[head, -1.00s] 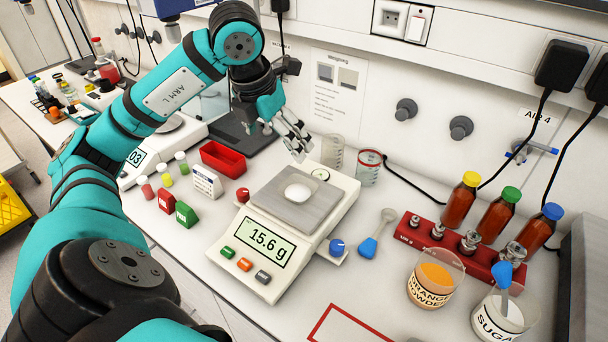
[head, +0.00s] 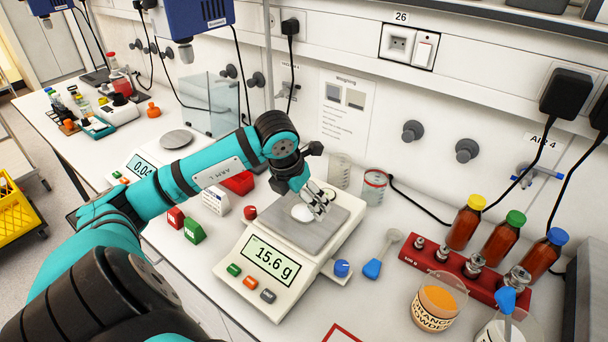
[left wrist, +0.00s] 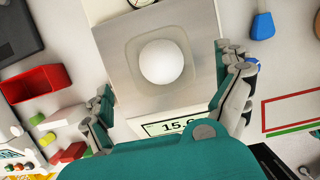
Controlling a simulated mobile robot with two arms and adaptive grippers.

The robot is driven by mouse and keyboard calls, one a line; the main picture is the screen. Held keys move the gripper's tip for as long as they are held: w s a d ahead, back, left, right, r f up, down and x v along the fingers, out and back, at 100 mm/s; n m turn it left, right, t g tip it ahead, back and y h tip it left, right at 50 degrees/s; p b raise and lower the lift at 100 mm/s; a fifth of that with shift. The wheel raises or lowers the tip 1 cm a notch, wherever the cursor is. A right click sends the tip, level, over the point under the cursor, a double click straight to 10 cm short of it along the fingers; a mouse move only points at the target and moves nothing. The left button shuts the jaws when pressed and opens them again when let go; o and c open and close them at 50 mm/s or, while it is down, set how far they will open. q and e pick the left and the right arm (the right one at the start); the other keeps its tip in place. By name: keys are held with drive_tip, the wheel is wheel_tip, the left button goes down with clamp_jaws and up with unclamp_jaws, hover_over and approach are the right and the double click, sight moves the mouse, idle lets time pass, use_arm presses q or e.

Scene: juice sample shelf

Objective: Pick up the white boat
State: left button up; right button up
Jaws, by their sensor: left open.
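The white boat (head: 298,217) is a small pale dish on the steel pan of the front balance (head: 268,262), whose display reads 15.6 g. In the left wrist view the boat (left wrist: 132,74) looks squarish with rounded corners and holds a round white heap. My left gripper (head: 317,208) is over the pan right at the boat and partly covers it in the head view. In the left wrist view its open fingers (left wrist: 170,95) stand wide apart to the left and right of the boat, with nothing between them gripped. My right gripper is not in view.
A blue-handled scoop (head: 382,254) lies right of the balance. Beyond it are a red weight block (head: 440,262), several capped bottles, and an orange powder beaker (head: 440,303). Glass beakers (head: 375,187) stand behind the pan. A red tray (head: 238,183) and small boxes are on the left.

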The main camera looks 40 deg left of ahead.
sight(305, 211)
use_arm(q)
drive_tip(key=p+x, duration=0.1)
drive_tip(key=x, duration=0.2)
drive_tip(key=shift+w+f, duration=0.2)
drive_tip(key=shift+f, duration=0.1)
drive_tip(key=c, duration=1.2)
drive_tip(key=shift+o, duration=0.2)
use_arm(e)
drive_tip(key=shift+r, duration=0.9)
use_arm(q)
drive_tip(key=shift+r, duration=0.1)
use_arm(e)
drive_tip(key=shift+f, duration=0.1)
use_arm(q)
drive_tip(key=shift+r+b, duration=0.5)
wheel_tip(305, 211, up, 2)
drive_tip(key=shift+r+b, duration=0.25)
drive_tip(key=shift+b, duration=0.45)
drive_tip(key=s+d+b, duration=0.9)
drive_tip(key=s+b, duration=0.2)
drive_tip(key=s, duration=0.2)
drive_tip(key=shift+d+r, duration=0.35)
drive_tip(key=shift+r, duration=0.15)
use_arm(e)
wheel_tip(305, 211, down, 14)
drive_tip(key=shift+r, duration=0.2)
